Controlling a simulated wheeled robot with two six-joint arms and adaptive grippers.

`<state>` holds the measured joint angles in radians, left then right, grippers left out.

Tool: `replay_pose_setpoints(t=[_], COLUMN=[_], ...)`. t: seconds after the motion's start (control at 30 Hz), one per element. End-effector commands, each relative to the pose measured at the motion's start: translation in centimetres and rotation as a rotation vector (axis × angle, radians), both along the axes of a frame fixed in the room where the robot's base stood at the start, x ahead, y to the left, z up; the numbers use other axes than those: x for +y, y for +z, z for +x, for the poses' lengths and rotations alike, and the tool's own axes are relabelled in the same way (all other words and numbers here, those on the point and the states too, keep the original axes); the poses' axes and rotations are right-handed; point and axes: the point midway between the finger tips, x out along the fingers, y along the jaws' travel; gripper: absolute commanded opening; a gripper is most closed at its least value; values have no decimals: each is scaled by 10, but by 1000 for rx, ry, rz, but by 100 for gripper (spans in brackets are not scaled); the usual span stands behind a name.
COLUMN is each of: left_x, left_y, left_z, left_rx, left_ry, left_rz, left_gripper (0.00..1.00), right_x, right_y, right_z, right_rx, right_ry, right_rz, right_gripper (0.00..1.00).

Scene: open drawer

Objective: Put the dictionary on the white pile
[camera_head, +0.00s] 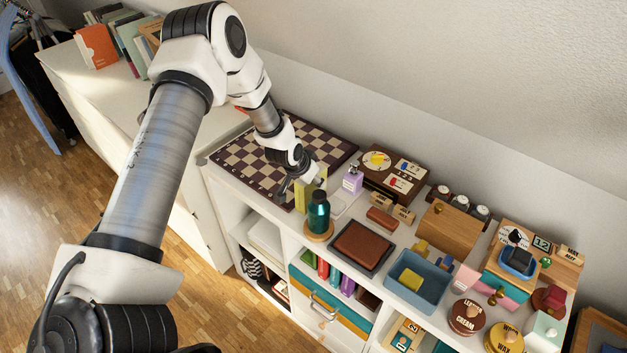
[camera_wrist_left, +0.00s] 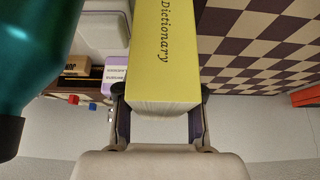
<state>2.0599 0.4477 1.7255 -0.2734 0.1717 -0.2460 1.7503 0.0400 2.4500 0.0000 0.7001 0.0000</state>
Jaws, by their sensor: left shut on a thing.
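The yellow dictionary (camera_wrist_left: 165,50) fills the middle of the left wrist view, its cover title readable and its page edges facing me. My left gripper (camera_wrist_left: 160,128) is shut on its near end, one finger on each side. In the head view the dictionary (camera_head: 302,195) stands behind the teal bottle, partly hidden by the bottle and my left gripper (camera_head: 300,182). Whether it touches the cabinet top is unclear. A white stack (camera_head: 266,240) lies in the open compartment below the chessboard. A flat white item (camera_head: 340,202) lies right of the dictionary. My right gripper is not in view.
The teal bottle (camera_head: 318,212) stands close in front of the dictionary. A chessboard (camera_head: 238,160) lies to the left.

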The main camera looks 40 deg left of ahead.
Motion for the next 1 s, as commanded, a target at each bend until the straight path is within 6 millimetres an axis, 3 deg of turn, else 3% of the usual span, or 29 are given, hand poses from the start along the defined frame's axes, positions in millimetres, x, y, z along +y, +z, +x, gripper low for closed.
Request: replay_pose_setpoints(t=[0.03, 0.1, 0.47, 0.57, 0.83, 1.0], left_x=[0, 0, 0, 1, 3, 4], left_y=[-1, -1, 6, 21, 85, 106], left_z=[0, 0, 0, -7, -41, -56], left_rx=[0, 0, 0, -1, -2, -1], left_ry=[0, 0, 0, 2, 4, 3], left_rz=[0, 0, 0, -2, -5, -2], left_gripper=[44, 62, 62, 62, 62, 58], right_x=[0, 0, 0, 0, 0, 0], right_y=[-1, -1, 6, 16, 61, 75], right_z=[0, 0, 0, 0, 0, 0], right_rx=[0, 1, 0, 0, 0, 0], right_ry=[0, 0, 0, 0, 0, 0], right_rz=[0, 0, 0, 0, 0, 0], right_gripper=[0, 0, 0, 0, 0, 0])
